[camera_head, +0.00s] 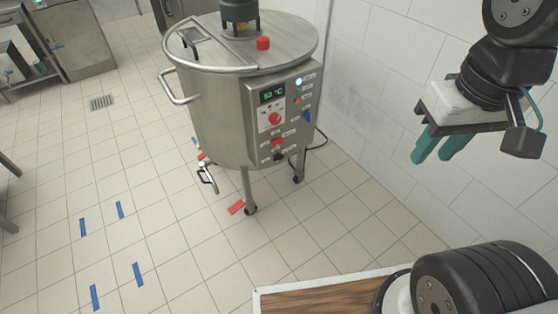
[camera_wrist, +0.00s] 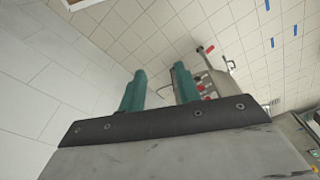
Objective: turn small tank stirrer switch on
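The small steel tank (camera_head: 215,105) stands on wheeled legs left of centre in the head view. Its control panel (camera_head: 263,120) has a display reading about 50 °C, a lit white button, and several red, blue and black knobs or switches. The labels are too small to read, so I cannot tell which one is the stirrer switch or how it is set. My gripper (camera_head: 432,152) is well to the right of the panel, in the air, with its teal fingers apart and nothing between them. In the wrist view, my gripper (camera_wrist: 158,80) shows the same gap, and part of the tank (camera_wrist: 210,75) appears beyond the right finger.
A tiled wall (camera_head: 365,95) runs behind and right of the tank. A black cable lies on the floor behind it. Blue tape marks (camera_head: 120,210) and a red one (camera_head: 236,207) are on the floor. Open floor lies in front of the tank. A steel cabinet (camera_head: 75,40) stands far left.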

